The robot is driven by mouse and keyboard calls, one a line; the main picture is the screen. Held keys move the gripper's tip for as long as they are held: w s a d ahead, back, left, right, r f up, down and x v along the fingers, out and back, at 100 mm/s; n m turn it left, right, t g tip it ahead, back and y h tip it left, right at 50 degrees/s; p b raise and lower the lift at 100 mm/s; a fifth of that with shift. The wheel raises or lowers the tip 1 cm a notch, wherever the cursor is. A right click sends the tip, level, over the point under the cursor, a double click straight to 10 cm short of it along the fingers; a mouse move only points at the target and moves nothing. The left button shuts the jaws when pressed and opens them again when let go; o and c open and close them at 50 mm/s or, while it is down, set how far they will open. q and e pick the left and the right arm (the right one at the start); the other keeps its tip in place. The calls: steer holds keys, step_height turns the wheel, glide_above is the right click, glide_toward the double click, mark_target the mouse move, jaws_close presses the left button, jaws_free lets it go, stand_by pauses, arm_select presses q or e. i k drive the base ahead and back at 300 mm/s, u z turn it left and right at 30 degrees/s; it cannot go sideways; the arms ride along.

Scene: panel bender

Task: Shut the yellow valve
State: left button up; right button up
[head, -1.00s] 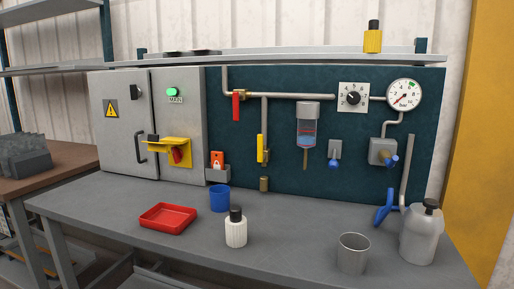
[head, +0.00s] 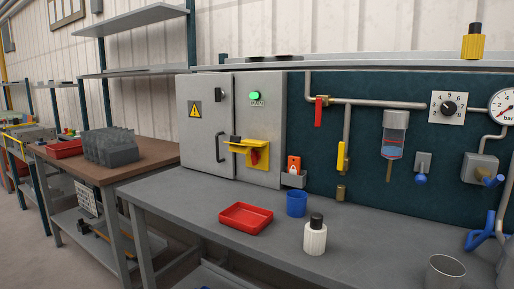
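The yellow valve handle (head: 342,156) is on the vertical branch pipe on the dark green panel. The handle hangs straight down, in line with its pipe. A brass end piece (head: 341,192) is below it, near the bench top. A red valve handle (head: 319,111) also hangs down, up and to the left on the horizontal pipe. Neither of my grippers shows in the head view.
A red tray (head: 246,218), a blue cup (head: 297,203) and a white bottle with a black cap (head: 315,236) stand on the grey bench (head: 205,208) before the panel. A metal cup (head: 444,272) is at the front right. A grey cabinet (head: 205,150) is left of the panel.

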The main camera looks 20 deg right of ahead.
mark_target(342, 146)
steer(key=u, duration=0.15)
steer(key=i, duration=0.3)
steer(key=z, duration=0.8)
